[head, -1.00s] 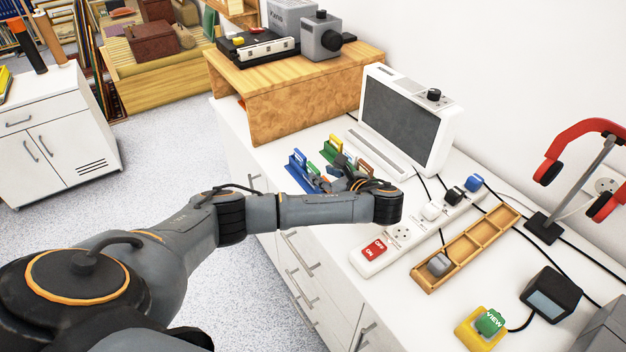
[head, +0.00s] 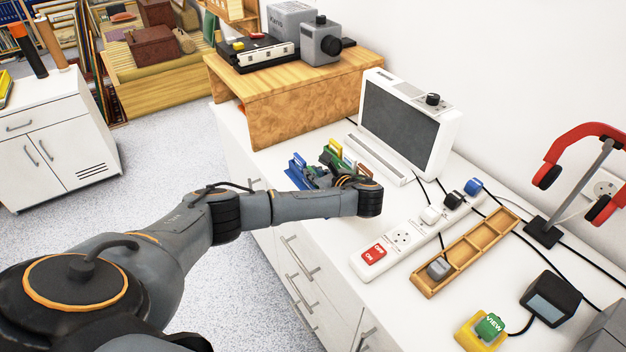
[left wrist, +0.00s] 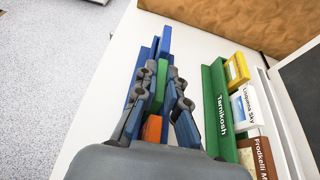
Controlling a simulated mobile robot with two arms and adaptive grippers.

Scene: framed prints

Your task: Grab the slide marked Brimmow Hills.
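A long blue rack (left wrist: 134,105) holds a green slide (left wrist: 161,82) and an orange slide (left wrist: 152,129); no lettering shows on these. My left gripper (left wrist: 160,72) is over this rack, its fingers apart on either side of the green slide. In the head view the blue rack (head: 297,174) is partly behind the left gripper (head: 326,170). Beside it, a green rack (left wrist: 215,105) lettered "Tamikosh" holds a yellow slide (left wrist: 237,70), a white slide (left wrist: 243,108) reading roughly "Lixpama Sky" and a brown slide (left wrist: 257,158) reading "Frodkelli M…". I cannot read Brimmow Hills anywhere. My right gripper is out of view.
A white screen unit (head: 404,118) stands behind the racks, with a wooden riser (head: 290,100) to the left. A power strip (head: 400,240), a compartmented wooden tray (head: 470,250) and a yellow VIEW button box (head: 481,328) lie to the right. Cables run across the counter.

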